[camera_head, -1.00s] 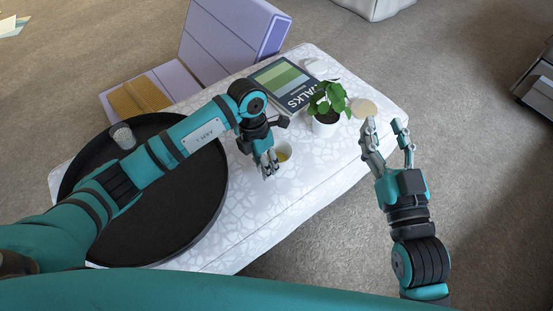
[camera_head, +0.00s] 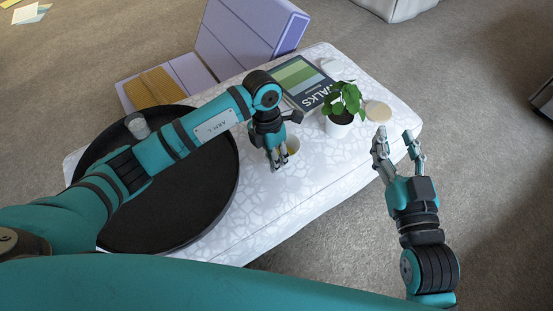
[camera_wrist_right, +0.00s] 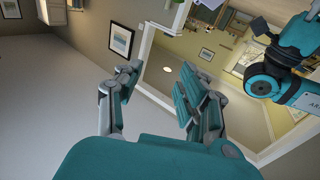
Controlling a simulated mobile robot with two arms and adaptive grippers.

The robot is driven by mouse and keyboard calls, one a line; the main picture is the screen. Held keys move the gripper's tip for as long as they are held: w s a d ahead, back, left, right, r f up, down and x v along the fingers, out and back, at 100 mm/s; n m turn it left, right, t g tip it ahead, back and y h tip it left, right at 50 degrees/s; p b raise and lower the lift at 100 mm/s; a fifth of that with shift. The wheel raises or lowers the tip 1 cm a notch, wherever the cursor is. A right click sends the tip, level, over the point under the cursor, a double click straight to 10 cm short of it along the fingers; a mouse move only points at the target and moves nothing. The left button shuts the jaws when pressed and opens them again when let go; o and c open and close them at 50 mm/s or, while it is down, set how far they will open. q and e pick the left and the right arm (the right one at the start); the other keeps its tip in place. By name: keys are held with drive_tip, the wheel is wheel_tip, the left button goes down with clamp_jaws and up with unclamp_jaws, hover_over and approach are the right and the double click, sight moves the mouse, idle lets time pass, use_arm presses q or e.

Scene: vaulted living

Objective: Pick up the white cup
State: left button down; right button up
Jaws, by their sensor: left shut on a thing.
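The white cup (camera_head: 293,146) is in the head view, over the patterned white ottoman, with something yellowish inside it. My left gripper (camera_head: 278,160) is shut on the cup at its near-left side, and its fingers hide part of it. I cannot tell whether the cup's base touches the ottoman. My right gripper (camera_head: 398,143) is open and empty, off the ottoman's right edge. Its spread fingers also show in the right wrist view (camera_wrist_right: 163,80), with nothing between them.
A round black tray (camera_head: 205,205) with a clear glass (camera_head: 137,126) lies left on the ottoman (camera_head: 335,170). A potted plant (camera_head: 341,127), a book (camera_head: 300,82) and a round beige disc (camera_head: 378,111) are right of and behind the cup. A lilac chair (camera_head: 245,35) stands behind.

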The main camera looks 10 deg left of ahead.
use_arm(q)
wheel_tip(320, 180, up, 8)
drive_tip(key=shift+r+p, duration=0.1)
drive_tip(key=shift+p, duration=1)
drive_tip(key=shift+r, duration=0.3)
use_arm(e)
drive_tip(key=s+d+f+g+h, duration=0.1)
drive_tip(key=s+f+g, duration=0.1)
drive_tip(key=f, duration=0.3)
drive_tip(key=s+d+f+g+h, duration=0.1)
drive_tip(key=s+f+g, duration=0.1)
drive_tip(key=f+g, duration=0.2)
drive_tip(key=shift+d+f+g, duration=0.25)
drive_tip(key=shift+f+g, duration=0.05)
drive_tip(key=shift+f, duration=0.1)
